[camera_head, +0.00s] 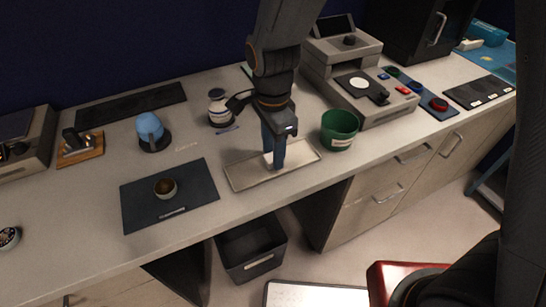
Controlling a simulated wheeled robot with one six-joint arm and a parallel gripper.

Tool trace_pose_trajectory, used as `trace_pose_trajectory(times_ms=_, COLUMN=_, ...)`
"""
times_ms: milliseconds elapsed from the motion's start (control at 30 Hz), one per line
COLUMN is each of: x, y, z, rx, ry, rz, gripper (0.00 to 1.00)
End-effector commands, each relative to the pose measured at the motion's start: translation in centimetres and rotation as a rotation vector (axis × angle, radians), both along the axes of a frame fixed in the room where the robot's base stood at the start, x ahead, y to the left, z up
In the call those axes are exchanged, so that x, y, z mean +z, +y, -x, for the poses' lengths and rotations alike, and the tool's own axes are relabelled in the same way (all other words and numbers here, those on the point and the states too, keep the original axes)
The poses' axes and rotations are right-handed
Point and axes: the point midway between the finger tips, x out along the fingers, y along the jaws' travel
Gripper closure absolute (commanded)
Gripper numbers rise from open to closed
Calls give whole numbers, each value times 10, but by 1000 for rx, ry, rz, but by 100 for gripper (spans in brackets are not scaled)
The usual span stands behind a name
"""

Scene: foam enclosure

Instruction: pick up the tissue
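My gripper (274,161) points straight down over a shallow pale tray (300,160) on the counter. Its blue fingers reach down to the tray's middle. From this angle one finger largely covers the other, so the gap between them is not clear. A small whitish patch shows at the fingertips, which may be the tissue, but it is too small and too covered to be sure. No other tissue is plainly visible.
A green cup (339,131) stands close right of the tray. A dark mat (140,205) with a small bowl (165,188) lies to the left. A white jar (219,107) and a blue item (150,128) stand behind. A dark bin (250,250) is below the counter.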

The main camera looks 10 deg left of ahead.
Motion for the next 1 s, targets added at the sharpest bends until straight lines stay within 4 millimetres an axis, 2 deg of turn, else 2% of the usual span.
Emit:
trace_pose_trajectory(times_ms=100, x=-7, y=0, z=0, rx=0, ry=1, rz=1, gripper=62)
trace_pose_trajectory(times_ms=367, x=-9, y=0, z=0, rx=0, ry=-1, rz=-1, gripper=62)
trace_pose_trajectory(times_ms=500, x=-9, y=0, z=0, rx=0, ry=0, rz=0, gripper=86)
trace_pose_trajectory(times_ms=567, x=-9, y=0, z=0, rx=0, ry=0, rz=0, gripper=93)
trace_pose_trajectory(times_ms=867, x=-8, y=0, z=0, rx=0, ry=-1, rz=-1, gripper=97)
trace_pose_trajectory(times_ms=1000, x=-1, y=0, z=-1, rx=0, ry=-3, rz=-2, gripper=97)
